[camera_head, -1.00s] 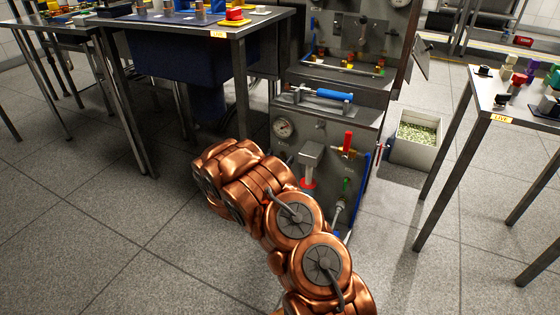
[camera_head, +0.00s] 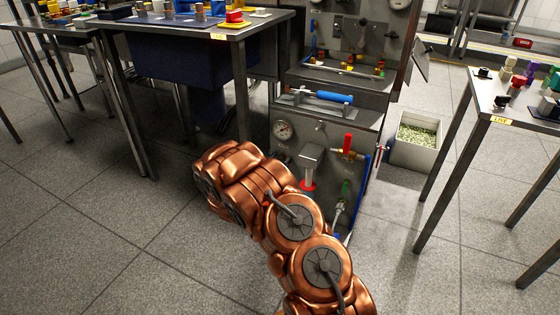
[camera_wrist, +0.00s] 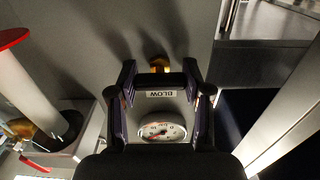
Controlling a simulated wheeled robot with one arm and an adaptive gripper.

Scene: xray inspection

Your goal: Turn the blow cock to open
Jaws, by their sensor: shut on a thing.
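In the wrist view, the blow cock shows as a brass body (camera_wrist: 160,62) on the grey panel, with a dark bar-shaped handle (camera_wrist: 160,80) across it. My gripper (camera_wrist: 160,78) has its two fingers at the ends of this bar and is shut on it. The BLOW label (camera_wrist: 161,94) reads upside down just below the bar in the picture. In the head view, my copper-coloured arm hides the gripper and the cock.
A pressure gauge (camera_head: 283,130) sits on the panel close to my arm; the wrist view also shows it (camera_wrist: 162,130). A red-handled valve (camera_head: 347,143) and a grey column with a red ring (camera_head: 308,186) are to the right. A steel table (camera_head: 245,27) stands at left.

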